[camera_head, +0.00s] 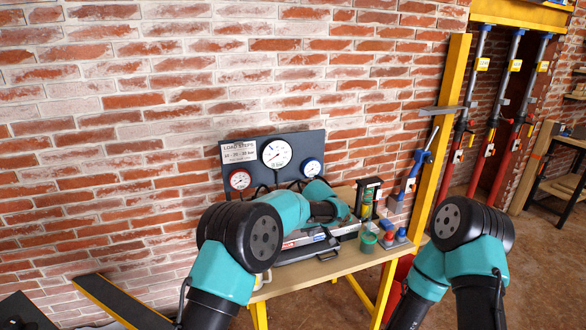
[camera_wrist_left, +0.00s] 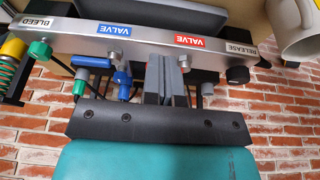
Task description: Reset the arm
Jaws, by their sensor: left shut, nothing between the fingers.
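My left arm (camera_head: 290,208) reaches over the bench in the head view, and its links partly hide the work there. In the left wrist view my left gripper (camera_wrist_left: 168,62) is shut and empty, its grey fingers in front of a metal manifold (camera_wrist_left: 140,42). The manifold carries a blue VALVE label (camera_wrist_left: 108,29), a red VALVE label (camera_wrist_left: 190,41), and BLEED and RELEASE markings. A blue valve handle (camera_wrist_left: 122,80) is beside the fingers; whether they touch anything is unclear. My right arm (camera_head: 462,250) is at the right, with its gripper out of view.
A gauge panel (camera_head: 277,155) with three dials stands at the back of the wooden bench (camera_head: 280,285), by the brick wall. A yellow post (camera_head: 440,140) rises on the right. A pale mug (camera_wrist_left: 292,28) is near the manifold.

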